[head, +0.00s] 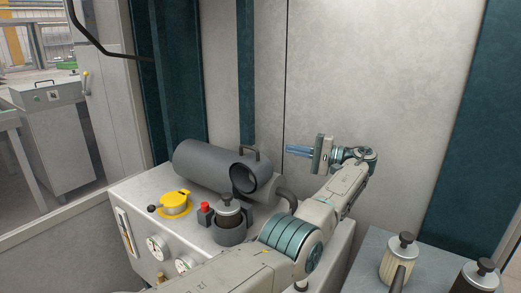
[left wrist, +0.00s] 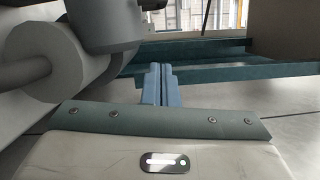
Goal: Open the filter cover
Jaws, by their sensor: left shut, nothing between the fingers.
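A dark grey horizontal cylinder (head: 205,165), apparently the filter housing, lies on top of the pale cabinet in the head view. At its right end is a round dark-faced part with a rim and a small handle (head: 250,153), seemingly the filter cover. My right gripper is not in view.
A yellow-capped part (head: 174,202), a red button (head: 205,208) and a black-knobbed filter in a dark cup (head: 230,232) stand in front of the cylinder. Knobbed filters (head: 397,262) stand on the right-hand table. A grey panel wall (head: 330,70) rises behind.

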